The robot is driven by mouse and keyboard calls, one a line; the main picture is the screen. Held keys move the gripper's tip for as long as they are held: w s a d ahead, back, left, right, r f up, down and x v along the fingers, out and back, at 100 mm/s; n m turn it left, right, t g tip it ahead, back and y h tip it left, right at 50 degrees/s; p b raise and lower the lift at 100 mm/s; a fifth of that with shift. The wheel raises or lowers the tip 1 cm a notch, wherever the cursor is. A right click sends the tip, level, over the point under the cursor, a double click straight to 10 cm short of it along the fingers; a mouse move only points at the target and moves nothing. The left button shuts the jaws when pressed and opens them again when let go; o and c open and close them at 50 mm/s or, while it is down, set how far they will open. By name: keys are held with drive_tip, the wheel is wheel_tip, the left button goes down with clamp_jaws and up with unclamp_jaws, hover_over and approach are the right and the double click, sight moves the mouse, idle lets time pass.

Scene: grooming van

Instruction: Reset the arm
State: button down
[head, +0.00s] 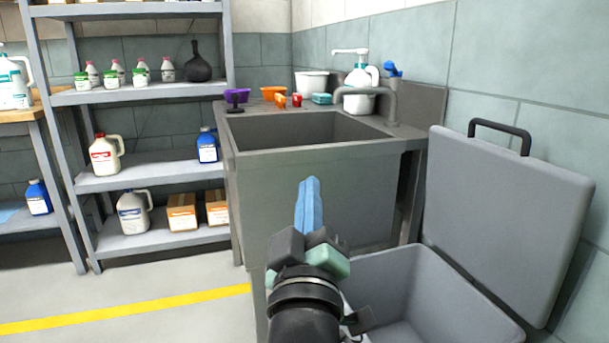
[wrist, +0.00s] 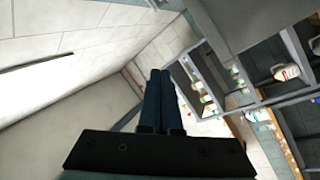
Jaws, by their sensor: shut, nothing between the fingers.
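My gripper (head: 309,203) is in the lower middle of the head view, with its blue fingers together and nothing between them. It points up and away, in front of the grey sink (head: 310,185) and beside the open grey bin (head: 425,290). In the wrist view the dark fingers (wrist: 159,88) are also together. That view is tilted and shows wall and shelving beyond the fingertips. My forearm hides part of the floor and the bin's left side.
A grey shelf unit (head: 150,178) with bottles and boxes stands at left. On the sink's rim are a purple bowl (head: 237,95), an orange bowl (head: 273,92) and a white pump bottle (head: 361,80). The bin's raised lid (head: 505,215) is at right. Floor is clear at lower left.

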drive_tip(key=s+r+m+t+p, duration=0.35)
drive_tip(key=s+r, duration=0.55)
drive_tip(key=r, duration=0.5)
drive_tip(key=s+r+m+t+p, duration=0.3)
drive_tip(key=s+r, duration=0.5)
drive_tip(key=r, duration=0.6)
wheel_tip(320, 180, up, 35)
drive_tip(key=m+p, duration=0.1)
drive_tip(key=p, duration=3.4)
drive_tip(key=shift+w+a+g+y+p, duration=0.3)
drive_tip(key=shift+a+g+y, duration=0.05)
drive_tip(key=shift+y, duration=0.05)
